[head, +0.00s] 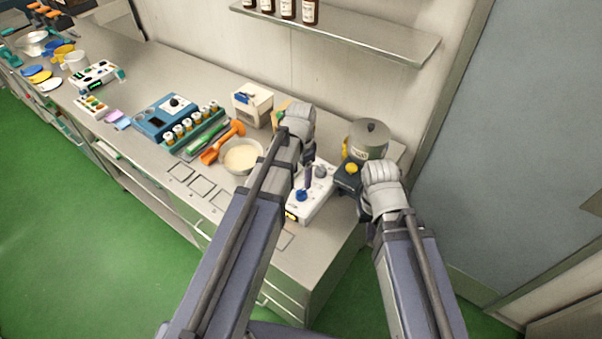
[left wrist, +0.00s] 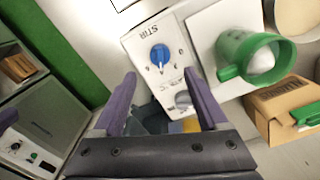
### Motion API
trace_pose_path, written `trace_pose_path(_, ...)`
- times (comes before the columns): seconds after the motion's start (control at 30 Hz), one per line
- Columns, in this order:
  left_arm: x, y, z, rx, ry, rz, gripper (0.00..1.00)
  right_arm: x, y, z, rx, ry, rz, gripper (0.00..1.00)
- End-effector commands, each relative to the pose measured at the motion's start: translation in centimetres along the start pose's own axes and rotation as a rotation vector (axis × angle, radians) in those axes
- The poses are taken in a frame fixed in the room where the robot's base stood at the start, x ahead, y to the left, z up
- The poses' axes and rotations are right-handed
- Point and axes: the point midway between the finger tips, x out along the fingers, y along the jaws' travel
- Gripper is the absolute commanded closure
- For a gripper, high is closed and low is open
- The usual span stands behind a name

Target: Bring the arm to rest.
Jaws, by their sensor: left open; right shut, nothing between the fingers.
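My left gripper (head: 306,180) hangs over the white control box (head: 318,203) near the front right of the bench. In the left wrist view its two purple fingers (left wrist: 160,95) are spread and empty, above the same box (left wrist: 143,42). The box has a blue knob (left wrist: 160,55) and the word STIR. My right gripper (head: 366,208) is to the right, by the bench's right end; it is shut and empty, its fingertips mostly hidden behind its own wrist. The grey lidded kettle (head: 370,139) stands beyond it.
A cream-filled bowl (head: 242,157), an orange tool (head: 222,141) and a blue rack unit (head: 170,117) are left of my left arm. A green mug (left wrist: 250,55) and cardboard box (left wrist: 285,108) show in the left wrist view. A shelf (head: 345,30) of bottles hangs above.

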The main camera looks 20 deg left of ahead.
Motion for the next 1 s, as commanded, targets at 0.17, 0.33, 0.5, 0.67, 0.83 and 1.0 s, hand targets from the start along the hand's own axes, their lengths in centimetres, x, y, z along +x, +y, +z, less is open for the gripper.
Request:
trace_pose_path(0.17, 0.0, 0.0, 0.0, 0.000, 0.000, 0.000, 0.24, 0.0, 0.0, 0.0, 0.000, 0.000, 0.000, 1.00)
trace_pose_path(0.33, 0.8, 1.3, 0.1, -0.017, -0.005, -0.001, 0.24, 0.8, -0.1, -0.1, -0.001, 0.000, 0.000, 1.00)
trace_pose_path(0.5, 4.5, 8.6, 1.1, -0.153, -0.040, -0.022, 0.24, 4.5, -0.4, -0.3, -0.003, 0.000, 0.001, 1.00)
trace_pose_path(0.67, 7.1, 14.4, 2.6, -0.301, -0.066, -0.055, 0.24, 7.1, -0.7, -0.4, -0.006, 0.000, 0.002, 1.00)
trace_pose_path(0.83, 8.1, 17.2, 3.6, -0.392, -0.076, -0.079, 0.24, 8.1, -0.7, -0.5, -0.008, 0.000, 0.002, 1.00)
trace_pose_path(1.0, 7.9, 17.4, 3.5, -0.412, -0.078, -0.083, 0.24, 8.0, -0.7, -0.5, -0.008, 0.000, 0.002, 1.00)
